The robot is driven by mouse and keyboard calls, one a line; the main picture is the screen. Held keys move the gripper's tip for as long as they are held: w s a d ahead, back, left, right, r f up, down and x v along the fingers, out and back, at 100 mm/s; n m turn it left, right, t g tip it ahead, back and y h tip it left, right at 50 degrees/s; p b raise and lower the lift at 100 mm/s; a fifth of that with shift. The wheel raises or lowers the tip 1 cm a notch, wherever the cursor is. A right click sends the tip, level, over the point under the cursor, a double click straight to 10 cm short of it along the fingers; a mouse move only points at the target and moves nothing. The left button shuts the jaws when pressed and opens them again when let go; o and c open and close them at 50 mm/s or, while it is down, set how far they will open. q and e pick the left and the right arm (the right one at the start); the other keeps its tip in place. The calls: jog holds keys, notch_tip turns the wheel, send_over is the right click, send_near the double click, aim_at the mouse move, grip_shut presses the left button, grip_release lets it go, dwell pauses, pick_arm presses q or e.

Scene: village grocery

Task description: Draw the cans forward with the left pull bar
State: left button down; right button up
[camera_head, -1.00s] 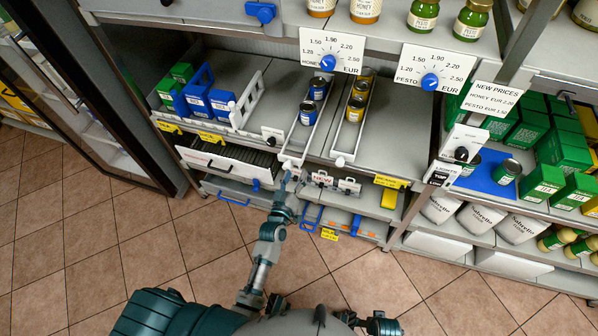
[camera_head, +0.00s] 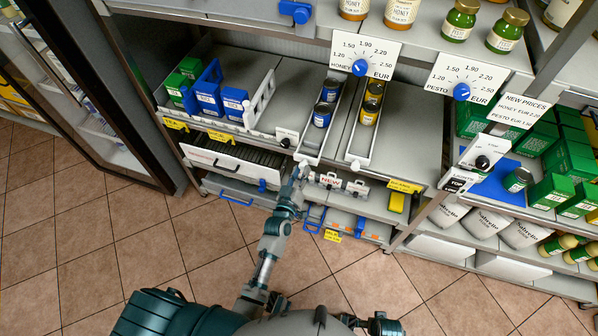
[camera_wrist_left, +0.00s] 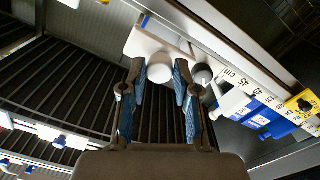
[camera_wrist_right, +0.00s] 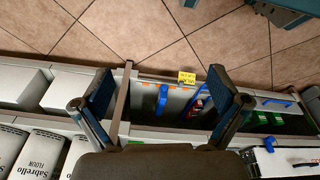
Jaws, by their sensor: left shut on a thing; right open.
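Two blue cans (camera_head: 322,114) stand one behind the other in the left white channel on the shelf. The left pull bar (camera_head: 316,142) runs along this channel and ends in a white knob at its front. My left gripper (camera_head: 301,172) is at this front end. In the left wrist view the white knob (camera_wrist_left: 160,68) sits between the two blue-padded fingers, which are shut on it. Two yellow cans (camera_head: 369,113) stand in the right channel, whose own white knob (camera_head: 355,166) is free. My right gripper (camera_wrist_right: 160,82) is open and empty, low over the floor side.
A wire drawer (camera_head: 236,163) and a box marked NEW (camera_head: 330,181) lie below the shelf front. Price dials (camera_head: 362,60) hang above. Bare shelf (camera_head: 408,125) lies right of the yellow cans.

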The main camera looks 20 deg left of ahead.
pick_arm(q)
jog(key=shift+s+r+p, duration=0.25)
jog(key=shift+s+p, duration=0.15)
jog(key=shift+s, duration=0.15)
jog(key=shift+s+r+p, duration=0.2)
jog(key=shift+s+p, duration=0.15)
jog(key=shift+s, duration=0.2)
jog(key=s+a+p, duration=0.1)
jog(key=s+p, duration=0.6)
jog(key=s, duration=1.1)
pick_arm(e)
jog(key=s+d+f+g, duration=0.1)
jog(key=s+d+f, duration=0.2)
jog(key=s+f, duration=1)
jog(key=s, duration=0.4)
jog(key=shift+f, duration=0.15)
pick_arm(q)
jog(key=shift+s, duration=0.1)
pick_arm(e)
jog(key=shift+s+d, duration=0.1)
